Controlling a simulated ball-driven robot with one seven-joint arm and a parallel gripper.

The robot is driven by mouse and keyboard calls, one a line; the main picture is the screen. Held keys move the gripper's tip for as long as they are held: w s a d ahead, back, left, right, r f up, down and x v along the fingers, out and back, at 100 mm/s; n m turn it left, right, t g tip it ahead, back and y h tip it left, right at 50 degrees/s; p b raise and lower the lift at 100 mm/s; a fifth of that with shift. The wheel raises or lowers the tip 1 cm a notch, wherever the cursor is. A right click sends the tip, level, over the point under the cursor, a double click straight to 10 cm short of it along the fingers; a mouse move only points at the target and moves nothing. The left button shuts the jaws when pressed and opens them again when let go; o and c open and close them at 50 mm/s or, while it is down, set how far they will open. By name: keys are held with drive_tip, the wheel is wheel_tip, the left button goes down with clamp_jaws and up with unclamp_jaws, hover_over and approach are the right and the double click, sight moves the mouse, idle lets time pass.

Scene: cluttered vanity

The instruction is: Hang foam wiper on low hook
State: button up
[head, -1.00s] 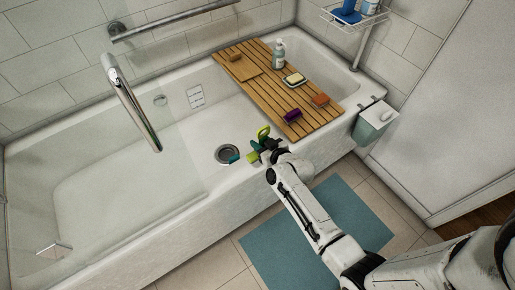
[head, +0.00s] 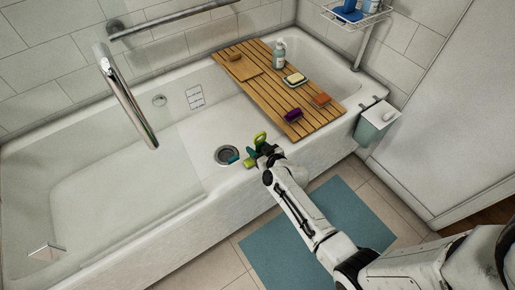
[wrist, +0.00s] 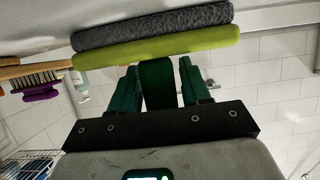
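The foam wiper has a lime-green head bar (wrist: 160,48) backed with dark grey foam and a dark green handle (wrist: 157,85). In the head view its lime parts (head: 250,163) show at the end of my arm, over the tub's front rim. In the wrist view my gripper (wrist: 158,78) has its green fingers on either side of the handle, apparently shut on it, with the head bar beyond the fingertips. The finger contact is not fully clear. I cannot pick out the low hook in either view.
A wooden slatted board (head: 262,84) spans the tub, holding a bottle (head: 279,55), a soap dish (head: 294,79), a purple brush (head: 293,115) and an orange block (head: 321,99). A grey-green bin (head: 374,125) hangs on the right rim. The tub's left half (head: 110,185) is largely clear.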

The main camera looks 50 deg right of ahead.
drive_tip(key=shift+o, duration=1.1)
drive_tip(key=shift+r, duration=0.1)
drive_tip(key=p+v, duration=0.2)
drive_tip(key=v, duration=1)
drive_tip(key=s+a+r+n+g+y, duration=0.2)
drive_tip(key=s+a+n+g+y, duration=0.15)
drive_tip(key=a+g, duration=0.45)
drive_tip(key=s+a+r+g, duration=0.2)
drive_tip(key=s+r, duration=0.1)
drive_tip(key=s, duration=0.3)
drive_tip(key=s+a+r+g, duration=0.1)
drive_tip(key=s+a+r, duration=0.1)
drive_tip(key=s, duration=0.4)
drive_tip(key=shift+s+r+m+g, duration=0.15)
drive_tip(key=shift+r+m+g, duration=0.2)
drive_tip(key=shift+g, duration=0.05)
idle(0.8)
